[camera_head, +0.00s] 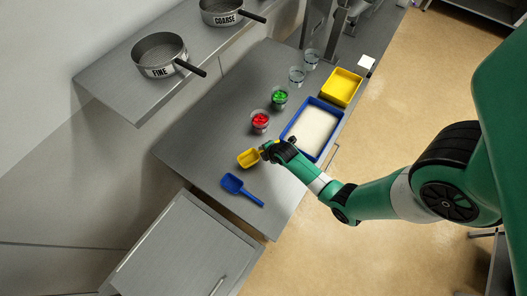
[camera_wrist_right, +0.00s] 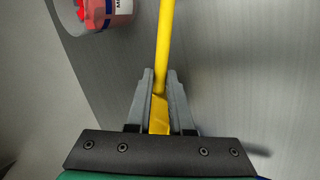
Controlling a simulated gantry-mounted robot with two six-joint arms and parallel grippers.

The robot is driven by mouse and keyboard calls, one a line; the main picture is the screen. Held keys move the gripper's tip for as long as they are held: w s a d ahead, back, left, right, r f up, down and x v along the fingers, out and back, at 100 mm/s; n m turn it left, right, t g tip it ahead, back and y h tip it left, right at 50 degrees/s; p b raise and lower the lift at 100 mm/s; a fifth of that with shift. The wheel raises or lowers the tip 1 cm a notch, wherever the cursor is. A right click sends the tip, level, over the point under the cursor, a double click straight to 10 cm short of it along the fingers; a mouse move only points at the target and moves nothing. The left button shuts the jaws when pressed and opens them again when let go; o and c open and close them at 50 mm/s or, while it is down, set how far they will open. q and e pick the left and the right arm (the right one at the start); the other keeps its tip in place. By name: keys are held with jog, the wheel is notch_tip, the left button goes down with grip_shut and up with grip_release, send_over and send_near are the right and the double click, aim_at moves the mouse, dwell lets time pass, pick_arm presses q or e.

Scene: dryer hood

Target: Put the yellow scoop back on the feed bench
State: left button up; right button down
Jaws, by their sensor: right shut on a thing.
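The yellow scoop (camera_head: 248,158) shows in the head view over the near part of the grey steel bench (camera_head: 190,140), left of my right gripper (camera_head: 268,150). In the right wrist view, the yellow scoop's handle (camera_wrist_right: 165,50) runs up between the two grey fingers of my right gripper (camera_wrist_right: 157,85), which is shut on it. I cannot tell whether the scoop touches the bench top. My left gripper is not in view.
A blue scoop (camera_head: 241,190) lies nearer the bench's front edge. A cup of red pieces (camera_head: 260,121), a cup of green pieces (camera_head: 279,98), a blue tray of pale material (camera_head: 292,125) and a yellow tray (camera_head: 341,87) stand farther back. A shelf (camera_head: 110,82) holds sieves marked FINE (camera_head: 159,55) and COARSE (camera_head: 222,12).

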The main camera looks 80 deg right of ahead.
jog(key=shift+f+b, duration=0.4)
jog(key=shift+f, duration=1.1)
jog(key=shift+f, duration=0.2)
jog(key=c, duration=0.8)
grip_release()
jog(key=shift+r, duration=0.1)
jog(key=shift+r, duration=0.3)
jog(key=p+v, duration=0.5)
jog(key=v, duration=0.6)
jog(key=shift+s+a+r, duration=0.2)
